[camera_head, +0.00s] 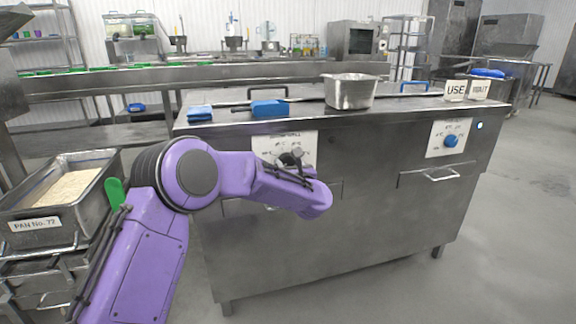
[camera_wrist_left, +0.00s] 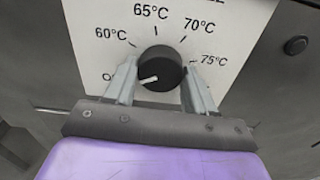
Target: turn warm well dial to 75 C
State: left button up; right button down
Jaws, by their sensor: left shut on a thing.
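The black warm well dial (camera_wrist_left: 160,62) sits on a white panel marked 60, 65, 70 and 75 °C. Its white pointer mark points left and slightly down, toward a label beginning with "O" that is partly hidden by a finger. My left gripper (camera_wrist_left: 159,72) has a finger on each side of the dial and is shut on it. In the head view the left panel (camera_head: 302,137) is on the counter front, and my left gripper (camera_head: 291,163) reaches it from below; my arm partly covers the panel. My right gripper is not in view.
A steel pan (camera_head: 350,92), a blue item (camera_head: 270,108) and USE (camera_head: 455,90) and WAIT (camera_head: 479,89) signs stand on top. A rice pan (camera_head: 38,226) is at left.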

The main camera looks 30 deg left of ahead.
pick_arm(q)
jog(key=m+p, duration=0.2)
jog(key=m, duration=0.2)
jog(key=shift+r+m, duration=0.15)
jog(key=shift+m, duration=0.15)
jog(key=m+p, duration=0.4)
jog(key=m, duration=0.1)
jog(key=m+p, duration=0.3)
jog(key=m, duration=0.2)
jog(key=shift+s, duration=0.1)
jog(key=m+p, duration=0.3)
jog(key=m, duration=0.2)
jog(key=shift+p, duration=0.35)
jog(key=m+p, duration=0.2)
jog(key=m, duration=0.3)
jog(key=shift+d, duration=0.1)
jog(key=m+p, duration=0.2)
jog(key=m, duration=0.2)
jog(key=shift+m, duration=0.3)
jog(key=m+p, duration=0.1)
jog(key=m, duration=0.3)
jog(key=m+p, duration=0.1)
jog(key=m, duration=0.4)
